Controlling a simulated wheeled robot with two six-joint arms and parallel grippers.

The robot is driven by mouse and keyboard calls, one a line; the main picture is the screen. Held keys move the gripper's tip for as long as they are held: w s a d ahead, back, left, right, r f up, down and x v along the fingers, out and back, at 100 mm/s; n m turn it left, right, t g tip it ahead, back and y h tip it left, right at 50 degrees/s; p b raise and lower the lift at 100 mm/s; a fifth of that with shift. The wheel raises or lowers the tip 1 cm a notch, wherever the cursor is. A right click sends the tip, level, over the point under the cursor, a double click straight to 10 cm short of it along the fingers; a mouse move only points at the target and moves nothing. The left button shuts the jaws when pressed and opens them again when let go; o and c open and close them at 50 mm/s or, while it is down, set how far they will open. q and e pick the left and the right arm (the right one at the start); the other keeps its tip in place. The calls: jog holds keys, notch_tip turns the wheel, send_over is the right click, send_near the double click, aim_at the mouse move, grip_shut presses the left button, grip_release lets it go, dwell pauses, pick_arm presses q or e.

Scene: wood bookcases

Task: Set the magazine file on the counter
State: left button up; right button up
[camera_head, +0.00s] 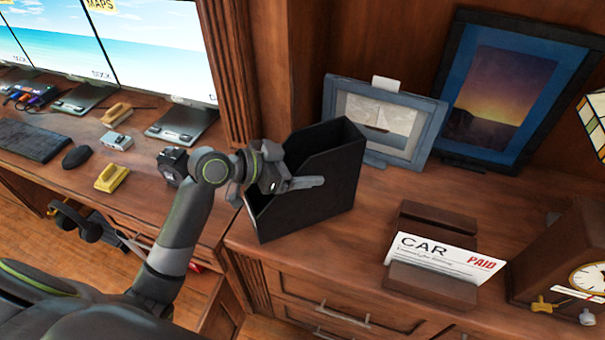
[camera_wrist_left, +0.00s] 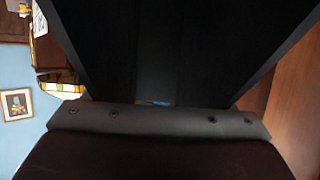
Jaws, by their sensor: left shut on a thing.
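The black magazine file (camera_head: 325,185) is upright, its sloped open side facing my arm, above or on the wooden counter (camera_head: 345,240) at the counter's left end. Its lower front corner is near the counter's front edge; I cannot tell whether its base touches. My left gripper (camera_head: 278,187) is shut on the file's near wall at the left. In the left wrist view the file's dark walls (camera_wrist_left: 160,60) fill the upper middle, beyond a grey gripper part. My right gripper is in neither view.
Two framed pictures, a boat print (camera_head: 385,120) and a sunset (camera_head: 510,95), stand behind. A brown letter holder (camera_head: 430,285) with a card and a clock (camera_head: 575,270) stand right. A desk with monitors (camera_head: 150,50) is left. Bare counter lies between file and holder.

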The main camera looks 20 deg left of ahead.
pick_arm(q)
notch_tip(320, 180, down, 3)
dwell(0.3)
jog(key=shift+f, duration=0.2)
jog(key=o, duration=1.5)
jog(key=shift+o, duration=0.2)
jog(key=shift+r, duration=0.1)
